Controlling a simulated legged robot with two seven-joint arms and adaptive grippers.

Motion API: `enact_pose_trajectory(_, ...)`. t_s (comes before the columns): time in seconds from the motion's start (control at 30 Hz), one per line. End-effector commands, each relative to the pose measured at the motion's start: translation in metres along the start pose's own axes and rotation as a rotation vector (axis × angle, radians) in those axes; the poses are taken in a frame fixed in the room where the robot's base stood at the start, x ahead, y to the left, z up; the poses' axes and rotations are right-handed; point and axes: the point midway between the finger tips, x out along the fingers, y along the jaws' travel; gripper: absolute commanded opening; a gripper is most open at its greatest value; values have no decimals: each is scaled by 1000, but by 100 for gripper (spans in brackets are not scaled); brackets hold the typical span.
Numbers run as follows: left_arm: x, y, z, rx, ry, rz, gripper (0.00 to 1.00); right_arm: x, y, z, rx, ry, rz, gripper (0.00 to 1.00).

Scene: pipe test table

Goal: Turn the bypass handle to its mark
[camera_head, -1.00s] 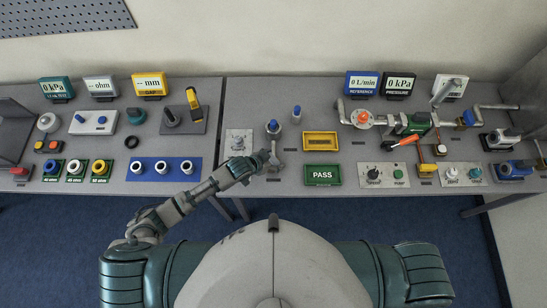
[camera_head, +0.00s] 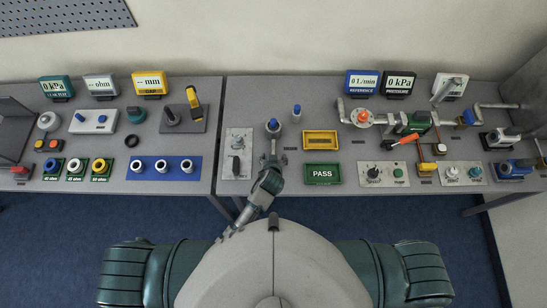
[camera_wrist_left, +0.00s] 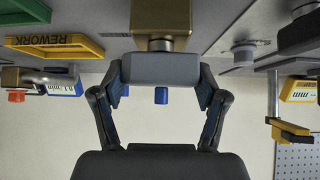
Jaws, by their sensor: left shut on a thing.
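In the left wrist view, a thick grey handle bar (camera_wrist_left: 158,68) sits on a short metal shaft beneath a brass-coloured body (camera_wrist_left: 160,18). My left gripper (camera_wrist_left: 161,84) is shut on this bar, one finger at each end. In the head view, the left gripper (camera_head: 271,162) is at the front of the right-hand table, just in front of a blue-topped fitting (camera_head: 273,126). It hides most of the handle there. I cannot make out the handle's mark. My right gripper is not in view.
A grey panel with a dark knob (camera_head: 236,165) is left of the gripper. A green PASS tray (camera_head: 323,174) and a yellow tray (camera_head: 320,141) are to its right. A second blue-topped fitting (camera_head: 296,112) stands behind. Pipework (camera_head: 365,118) fills the right side.

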Motion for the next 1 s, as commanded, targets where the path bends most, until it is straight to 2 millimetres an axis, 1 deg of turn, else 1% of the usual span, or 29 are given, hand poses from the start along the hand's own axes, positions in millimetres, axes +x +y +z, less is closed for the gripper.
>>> enact_pose_trajectory(0.23, 0, 0, -1, -40, 3, -40, 38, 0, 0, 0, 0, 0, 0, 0)
enact_pose_trajectory(0.67, 0, 1, -1, -48, 3, -45, 38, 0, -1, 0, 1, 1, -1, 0)
enact_pose_trajectory(0.7, 0, 1, -1, -48, 3, -45, 75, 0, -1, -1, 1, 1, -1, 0)
enact_pose_trajectory(0.8, 0, 1, -1, -48, 3, -45, 98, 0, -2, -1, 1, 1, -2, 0)
enact_pose_trajectory(1.0, 0, 1, -1, -47, 2, -45, 98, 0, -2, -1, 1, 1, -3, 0)
